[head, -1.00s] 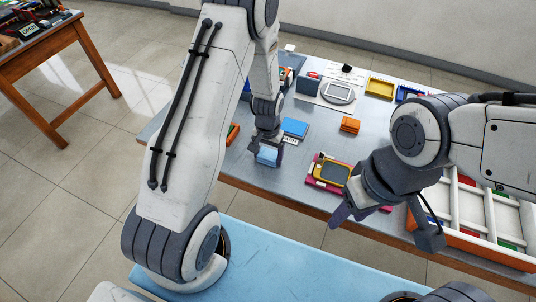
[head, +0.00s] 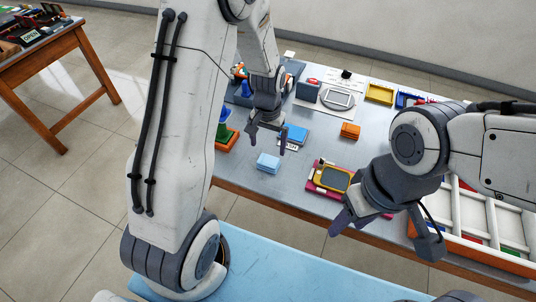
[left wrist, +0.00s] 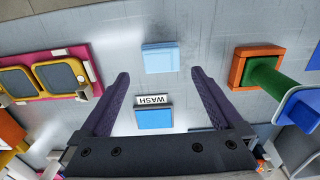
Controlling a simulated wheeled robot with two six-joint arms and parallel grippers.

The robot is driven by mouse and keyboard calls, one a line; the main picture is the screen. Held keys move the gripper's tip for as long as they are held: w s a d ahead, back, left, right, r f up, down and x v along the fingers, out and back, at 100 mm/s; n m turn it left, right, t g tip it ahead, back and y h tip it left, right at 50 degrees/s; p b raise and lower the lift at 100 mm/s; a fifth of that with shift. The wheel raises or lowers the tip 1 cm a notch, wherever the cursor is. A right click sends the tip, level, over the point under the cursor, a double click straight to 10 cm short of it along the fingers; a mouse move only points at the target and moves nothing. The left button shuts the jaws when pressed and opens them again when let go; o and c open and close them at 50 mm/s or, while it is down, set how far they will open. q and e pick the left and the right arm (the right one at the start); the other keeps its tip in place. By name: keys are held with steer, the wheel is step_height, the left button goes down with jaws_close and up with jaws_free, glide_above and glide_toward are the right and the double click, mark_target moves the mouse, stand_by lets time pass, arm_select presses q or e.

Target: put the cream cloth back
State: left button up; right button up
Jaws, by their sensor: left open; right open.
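I cannot make out a cream cloth in either view. A light blue folded piece (head: 268,163) lies on the grey table near its front edge; it also shows at the top of the left wrist view (left wrist: 160,57). A darker blue pad (head: 296,132) lies behind it, beside a small WASH sign (left wrist: 152,101). My left gripper (head: 267,146) is open and empty above the table, near these pieces. In the left wrist view the blue pad (left wrist: 154,119) appears between its fingers. My right gripper (head: 387,236) is open and empty in front of the table's front edge.
An orange block (head: 350,130) and a yellow tray (head: 379,93) stand farther back. A white divided rack (head: 480,210) is at the right. Bare table (head: 235,170) surrounds the light blue piece.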

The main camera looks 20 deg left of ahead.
arm_select(q)
steer(key=s+d+r+m, duration=0.4)
steer(key=s+d+r, duration=0.7)
steer(key=d+r, duration=0.1)
steer(key=s+d+r+m+h, duration=0.1)
steer(key=s+d+r+m, duration=0.1)
steer(key=s, duration=1)
steer(key=shift+s+r+m, duration=0.15)
steer(key=shift+r+m, duration=0.35)
steer(key=shift+r, duration=0.15)
